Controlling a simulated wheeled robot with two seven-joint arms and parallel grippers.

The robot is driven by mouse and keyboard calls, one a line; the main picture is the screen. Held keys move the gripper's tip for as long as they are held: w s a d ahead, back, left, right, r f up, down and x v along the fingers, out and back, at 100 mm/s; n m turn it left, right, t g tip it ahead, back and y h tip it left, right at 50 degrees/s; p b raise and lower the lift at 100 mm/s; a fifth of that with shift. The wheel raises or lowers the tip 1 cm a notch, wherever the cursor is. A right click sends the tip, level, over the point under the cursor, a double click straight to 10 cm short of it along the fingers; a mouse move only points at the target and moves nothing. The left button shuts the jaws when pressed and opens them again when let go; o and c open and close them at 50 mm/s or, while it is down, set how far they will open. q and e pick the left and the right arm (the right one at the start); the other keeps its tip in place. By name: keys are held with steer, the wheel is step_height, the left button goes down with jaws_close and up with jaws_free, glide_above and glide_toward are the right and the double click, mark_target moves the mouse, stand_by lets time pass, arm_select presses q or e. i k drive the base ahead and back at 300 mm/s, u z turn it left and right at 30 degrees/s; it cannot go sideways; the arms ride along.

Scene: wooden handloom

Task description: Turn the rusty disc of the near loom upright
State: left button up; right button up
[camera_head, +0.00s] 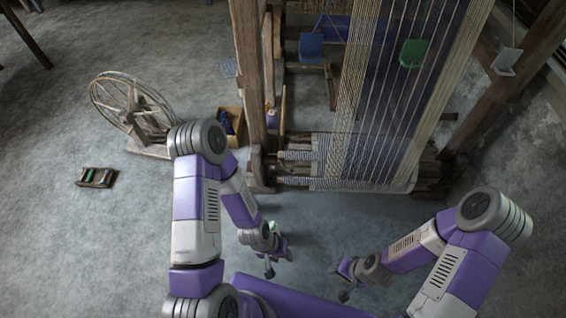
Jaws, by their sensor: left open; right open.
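The near loom (253,90) is a wooden frame with pale and dark warp threads (385,90) and a striped cloth roll (360,165) at its lower front. I cannot clearly pick out a rusty disc on it; the parts by the left post are small and shadowed. My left gripper (279,262) is open and empty, over the floor in front of the loom's left post. My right gripper (342,282) is open and empty, over the floor in front of the cloth roll. Both are apart from the loom.
A spinning wheel (130,100) stands left of the loom, with a wooden box (232,122) beside it. Slanted beams (490,100) stand at right. The floor before the loom is clear.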

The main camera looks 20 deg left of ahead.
mark_target(249, 168)
steer(key=z, duration=2.05)
steer(key=k, duration=1.7)
steer(key=u, duration=2.6)
steer(key=i, duration=2)
steer(key=z, duration=0.2)
